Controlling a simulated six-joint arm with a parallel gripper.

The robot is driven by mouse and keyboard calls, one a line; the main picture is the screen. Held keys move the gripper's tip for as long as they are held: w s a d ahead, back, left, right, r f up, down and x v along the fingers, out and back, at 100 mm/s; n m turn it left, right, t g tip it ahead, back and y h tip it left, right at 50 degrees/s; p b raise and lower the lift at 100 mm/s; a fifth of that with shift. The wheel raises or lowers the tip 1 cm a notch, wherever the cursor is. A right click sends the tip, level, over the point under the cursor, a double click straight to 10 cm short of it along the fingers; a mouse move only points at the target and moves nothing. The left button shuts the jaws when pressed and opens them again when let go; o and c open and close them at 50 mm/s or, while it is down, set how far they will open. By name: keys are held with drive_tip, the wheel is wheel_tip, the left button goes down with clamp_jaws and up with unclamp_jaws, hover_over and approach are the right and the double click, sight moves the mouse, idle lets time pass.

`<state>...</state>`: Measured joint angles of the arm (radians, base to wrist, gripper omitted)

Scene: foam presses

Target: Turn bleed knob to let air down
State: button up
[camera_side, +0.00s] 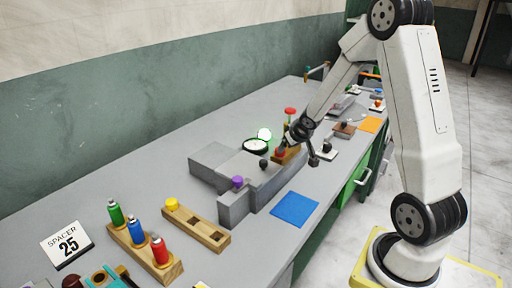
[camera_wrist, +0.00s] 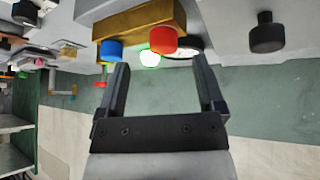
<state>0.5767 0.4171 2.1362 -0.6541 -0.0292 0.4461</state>
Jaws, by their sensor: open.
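My gripper (camera_wrist: 161,70) is open, with nothing between its fingers. In the wrist view a red knob (camera_wrist: 163,40) and a blue knob (camera_wrist: 110,50) on a brass-coloured block (camera_wrist: 140,22) lie just beyond the fingertips. A black knob (camera_wrist: 267,35) is off to the right. In the side view my gripper (camera_side: 294,137) is low beside the brass block, close to the red knob (camera_side: 281,153). A round gauge (camera_side: 256,146) stands left of it, with a glowing green lamp (camera_side: 264,133) at its edge. I cannot tell which knob is the bleed knob.
A grey press (camera_side: 210,165) with a purple knob (camera_side: 238,181) and black knob (camera_side: 263,165) stands mid-bench. A red mushroom-shaped button (camera_side: 291,111) rises behind my gripper.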

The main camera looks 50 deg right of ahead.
drive_tip(key=s+d+f+m+t+h, duration=0.1)
drive_tip(key=s+d+f+m, duration=0.15)
drive_tip(key=d, duration=1.05)
approach(328, 144)
wheel_tip(328, 144, down, 2)
drive_tip(key=w, duration=0.1)
drive_tip(key=shift+w+d+f, duration=0.1)
drive_tip(key=shift+d, duration=0.35)
drive_tip(key=shift+x, duration=3.85)
drive_tip(key=shift+w, duration=0.15)
clamp_jaws()
drive_tip(key=shift+t, duration=0.3)
